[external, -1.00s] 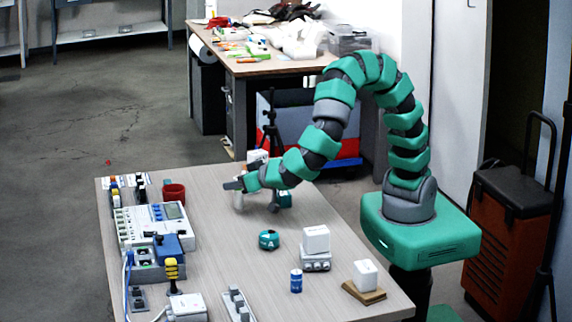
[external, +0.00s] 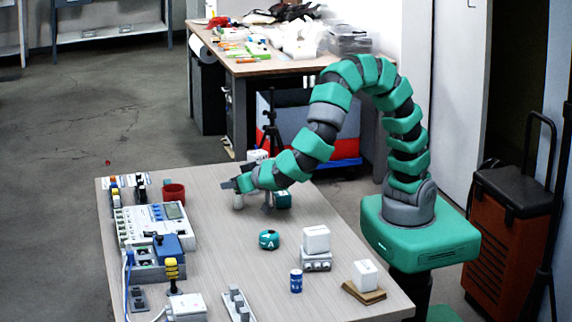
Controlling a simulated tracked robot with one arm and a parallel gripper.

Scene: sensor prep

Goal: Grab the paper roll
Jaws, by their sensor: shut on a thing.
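A small white upright cylinder, which looks like the paper roll (external: 238,201), is at the far part of the near table. My gripper (external: 247,197) is low over the tabletop there, with one finger to the left of the white cylinder and the other to its right. It is shut on the roll. The arm and fingers hide part of the roll, and I cannot tell whether it touches the table.
A teal block (external: 283,200) stands just right of my gripper, and a white box (external: 258,156) is behind it. A red mug (external: 174,194) is to the left. A teal round piece (external: 269,240) and a white cube (external: 316,239) stand nearer the camera.

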